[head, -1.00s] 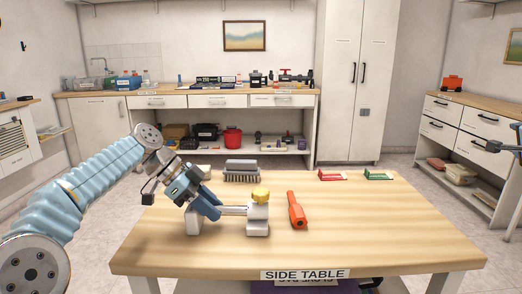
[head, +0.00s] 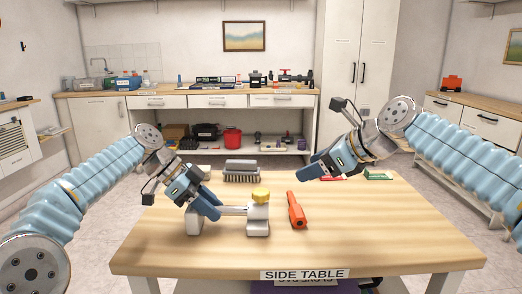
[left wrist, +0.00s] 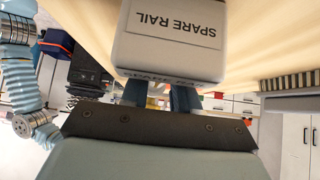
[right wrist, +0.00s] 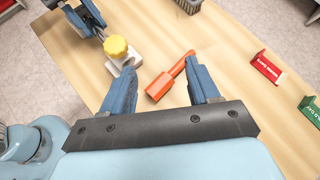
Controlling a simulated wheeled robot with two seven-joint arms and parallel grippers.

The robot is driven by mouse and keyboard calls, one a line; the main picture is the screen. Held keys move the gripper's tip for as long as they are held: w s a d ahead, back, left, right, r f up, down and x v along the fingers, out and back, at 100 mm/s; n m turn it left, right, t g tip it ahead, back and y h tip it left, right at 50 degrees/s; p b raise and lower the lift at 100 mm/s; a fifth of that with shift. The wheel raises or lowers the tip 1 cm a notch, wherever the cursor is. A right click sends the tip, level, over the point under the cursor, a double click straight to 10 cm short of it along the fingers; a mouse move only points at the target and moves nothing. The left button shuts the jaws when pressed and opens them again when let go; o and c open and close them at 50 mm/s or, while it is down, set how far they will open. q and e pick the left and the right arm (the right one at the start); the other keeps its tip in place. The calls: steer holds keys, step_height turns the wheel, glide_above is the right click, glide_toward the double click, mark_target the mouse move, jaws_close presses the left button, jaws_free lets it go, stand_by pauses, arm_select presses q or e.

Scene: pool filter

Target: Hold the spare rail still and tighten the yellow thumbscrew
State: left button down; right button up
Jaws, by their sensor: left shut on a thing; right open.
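The spare rail is a metal bar between two pale end blocks on the table; its right block (head: 257,218) carries the yellow thumbscrew (head: 260,194) on top. In the left wrist view, a block labelled SPARE RAIL (left wrist: 170,40) fills the top. My left gripper (head: 215,212) is shut on the rail near its left block. My right gripper (head: 303,175) is open and empty, above the table to the right of and behind the thumbscrew. In the right wrist view the yellow thumbscrew (right wrist: 117,47) shows beyond the left finger, apart from it.
An orange tool (head: 297,211) lies just right of the rail. A brush (head: 241,171) stands behind it. A red card holder (right wrist: 266,66) and a green one (head: 378,175) stand at the back right. The table's front right (head: 390,245) is clear.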

steer(key=g, duration=0.2)
glide_toward(265, 192)
steer(key=shift+m, duration=0.3)
steer(key=shift+x, duration=4.65)
steer(key=shift+s, duration=0.1)
